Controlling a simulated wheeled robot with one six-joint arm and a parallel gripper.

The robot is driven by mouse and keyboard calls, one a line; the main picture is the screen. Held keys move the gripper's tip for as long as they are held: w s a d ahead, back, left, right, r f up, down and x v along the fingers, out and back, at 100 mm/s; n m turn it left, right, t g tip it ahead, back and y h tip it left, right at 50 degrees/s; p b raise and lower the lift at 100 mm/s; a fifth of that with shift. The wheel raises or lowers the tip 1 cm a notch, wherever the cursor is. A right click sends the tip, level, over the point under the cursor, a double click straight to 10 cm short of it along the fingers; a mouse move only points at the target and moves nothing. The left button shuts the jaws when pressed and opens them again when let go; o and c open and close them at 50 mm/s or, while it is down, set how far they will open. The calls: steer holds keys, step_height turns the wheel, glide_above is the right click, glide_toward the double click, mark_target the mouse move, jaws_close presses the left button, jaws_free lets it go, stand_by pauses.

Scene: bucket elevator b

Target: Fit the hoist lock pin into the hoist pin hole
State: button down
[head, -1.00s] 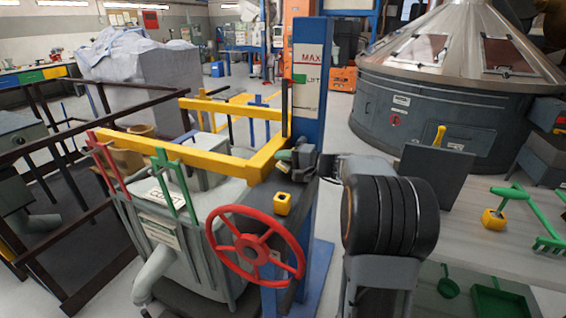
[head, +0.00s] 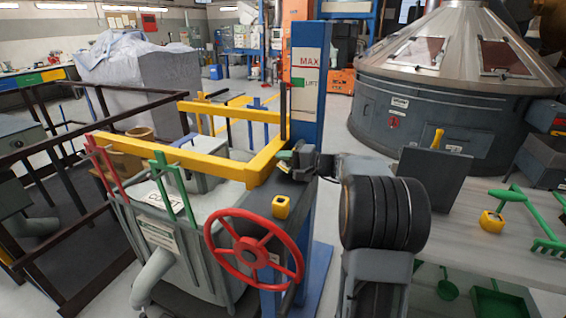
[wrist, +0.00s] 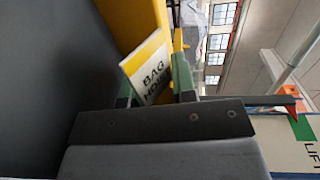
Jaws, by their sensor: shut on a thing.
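My gripper (head: 287,158) is at the near corner of the yellow hoist frame (head: 262,162), against the blue column (head: 308,120). In the wrist view its green-padded fingers (wrist: 154,90) stand either side of a white "BAG HOIST" label (wrist: 148,70) on a yellow part. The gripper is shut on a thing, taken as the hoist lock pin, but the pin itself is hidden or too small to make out. The hoist pin hole is not clearly visible. A yellow block (head: 281,207) with a dark opening on top sits on the dark ledge just below the gripper.
A red handwheel (head: 253,252) stands in front of the ledge. A grey hopper bag unit (head: 190,225) with green and red hooks is at left. A right-hand table (head: 470,245) holds another yellow block (head: 492,222) and a green rake (head: 545,244). Dark railings are at far left.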

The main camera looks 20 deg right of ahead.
steer(key=shift+w+d, duration=1)
steer(key=c, duration=0.8)
jaws_free()
steer(key=shift+c, duration=0.2)
steer(key=shift+d, duration=0.1)
steer(key=b+v, duration=0.1)
steer(key=v, duration=1.2)
steer(key=shift+s+d, duration=0.2)
steer(key=shift+s, duration=0.1)
